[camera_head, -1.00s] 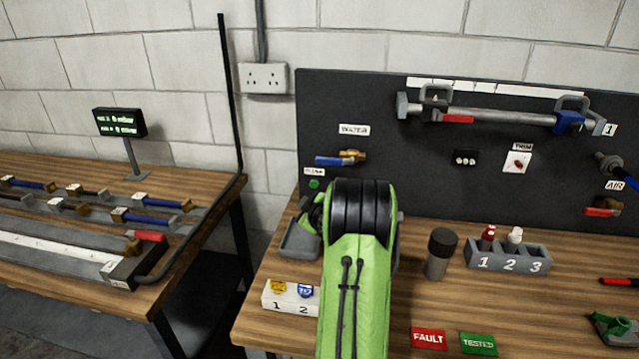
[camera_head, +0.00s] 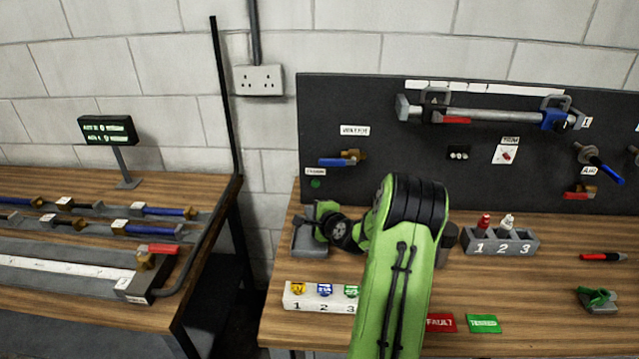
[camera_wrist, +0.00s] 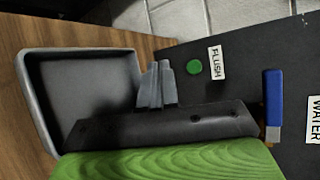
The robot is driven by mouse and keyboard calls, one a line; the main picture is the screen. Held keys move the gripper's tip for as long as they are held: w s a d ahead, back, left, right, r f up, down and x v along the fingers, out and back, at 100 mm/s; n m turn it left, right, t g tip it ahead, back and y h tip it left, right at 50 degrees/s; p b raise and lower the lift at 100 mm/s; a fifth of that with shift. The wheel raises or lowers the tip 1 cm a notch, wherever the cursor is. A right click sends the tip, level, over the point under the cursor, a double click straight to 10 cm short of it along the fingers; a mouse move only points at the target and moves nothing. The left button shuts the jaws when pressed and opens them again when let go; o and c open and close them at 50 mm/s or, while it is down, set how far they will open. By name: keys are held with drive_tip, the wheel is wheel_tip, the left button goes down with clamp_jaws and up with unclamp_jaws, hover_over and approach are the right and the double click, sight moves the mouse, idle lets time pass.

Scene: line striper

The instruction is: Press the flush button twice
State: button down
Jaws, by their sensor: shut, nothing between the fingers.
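The flush button is a small green disc (camera_head: 316,183) low on the left of the dark panel. In the wrist view the green button (camera_wrist: 194,67) sits beside a white label reading FLUSH (camera_wrist: 215,61). My gripper (camera_wrist: 157,68) is shut and empty, its grey fingertips a little left of the button in that view. A gap shows between fingertips and button in the picture; the depth between them is hard to tell. In the head view my green arm reaches left over the bench, and the fingers are hard to make out there.
A grey tray (camera_wrist: 38,112) lies on the bench close by the gripper. The blue-handled WATER valve (camera_head: 335,162) is just above the button. A white numbered block (camera_head: 320,305) stands nearer the front, and a grey holder (camera_head: 522,249) stands to the right.

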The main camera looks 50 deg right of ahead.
sight(315, 184)
drive_tip(key=shift+d, duration=0.1)
drive_tip(key=w+d+p, duration=0.1)
drive_tip(key=w+d, duration=0.1)
drive_tip(key=d, duration=0.1)
drive_tip(key=w+d+p, duration=0.1)
drive_tip(key=w+d, duration=0.2)
drive_tip(key=shift+w+d, duration=0.25)
drive_tip(key=shift+d, duration=0.1)
idle(1.9)
drive_tip(key=shift+w+d, duration=0.3)
drive_tip(key=shift+d, duration=0.05)
drive_tip(key=shift+w+d, duration=0.25)
drive_tip(key=shift+d, duration=0.05)
idle(0.6)
drive_tip(key=shift+s+a+b, duration=0.35)
drive_tip(key=shift+s+a, duration=0.2)
drive_tip(key=shift+a, duration=0.1)
